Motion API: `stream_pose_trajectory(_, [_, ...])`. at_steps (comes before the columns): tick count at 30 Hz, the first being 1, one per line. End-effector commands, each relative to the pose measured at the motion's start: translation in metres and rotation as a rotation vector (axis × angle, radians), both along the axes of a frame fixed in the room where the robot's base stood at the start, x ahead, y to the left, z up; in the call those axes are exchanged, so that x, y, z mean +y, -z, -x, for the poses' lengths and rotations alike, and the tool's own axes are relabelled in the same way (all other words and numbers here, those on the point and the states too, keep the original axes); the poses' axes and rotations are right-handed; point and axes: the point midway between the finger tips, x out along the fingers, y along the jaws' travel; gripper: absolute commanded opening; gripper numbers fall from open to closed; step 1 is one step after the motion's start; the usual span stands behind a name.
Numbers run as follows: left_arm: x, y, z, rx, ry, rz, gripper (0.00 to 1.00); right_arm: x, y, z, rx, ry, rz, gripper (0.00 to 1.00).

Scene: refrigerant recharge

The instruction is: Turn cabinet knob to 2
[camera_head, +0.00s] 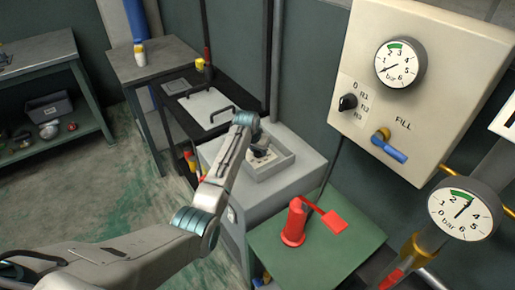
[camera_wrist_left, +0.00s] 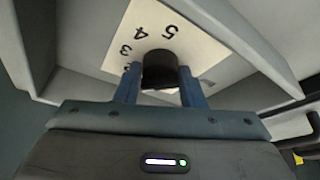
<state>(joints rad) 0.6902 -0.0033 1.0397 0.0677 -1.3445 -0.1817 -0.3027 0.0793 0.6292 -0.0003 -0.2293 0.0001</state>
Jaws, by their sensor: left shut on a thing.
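The cabinet knob (camera_wrist_left: 159,66) is black and round. It stands on a white dial plate (camera_wrist_left: 190,45) where 3, 4 and 5 can be read, with another mark partly covered beside my finger. The plate also shows in the head view (camera_head: 264,160), in a recess on top of a grey cabinet (camera_head: 288,178). My left gripper (camera_wrist_left: 158,86) is shut on the knob, one blue finger on each side. In the head view my left gripper (camera_head: 257,143) is over the plate and mostly hides the knob. Where the knob points cannot be told. My right gripper is not in view.
A cream panel (camera_head: 452,60) with a gauge, a black selector and a blue-handled valve is on the right. A red object with a tag (camera_head: 294,224) stands on a green-topped table (camera_head: 335,265). A dark cart (camera_head: 200,78) with a handled lid is behind the cabinet.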

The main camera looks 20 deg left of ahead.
Motion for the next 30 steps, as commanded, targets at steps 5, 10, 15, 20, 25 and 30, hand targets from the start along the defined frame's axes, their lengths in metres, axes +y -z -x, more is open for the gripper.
stream_pose_trajectory(5, [0.0,-0.002,-0.002,-0.006,0.001,0.0,0.13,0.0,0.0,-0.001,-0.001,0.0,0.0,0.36])
stream_pose_trajectory(10, [0.0,-0.002,-0.002,-0.006,0.001,0.0,0.52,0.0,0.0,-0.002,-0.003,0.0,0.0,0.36])
stream_pose_trajectory(15, [0.0,-0.001,-0.001,-0.003,0.001,-0.001,0.57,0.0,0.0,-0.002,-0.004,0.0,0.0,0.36])
stream_pose_trajectory(20, [0.0,-0.002,0.0,-0.002,0.001,0.0,0.57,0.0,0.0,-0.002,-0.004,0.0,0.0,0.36])
stream_pose_trajectory(25, [0.001,-0.015,0.005,-0.004,0.001,-0.001,0.57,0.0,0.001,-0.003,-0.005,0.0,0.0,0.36])
stream_pose_trajectory(30, [0.004,-0.043,0.016,-0.007,0.001,0.0,0.57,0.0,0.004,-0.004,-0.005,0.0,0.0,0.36])
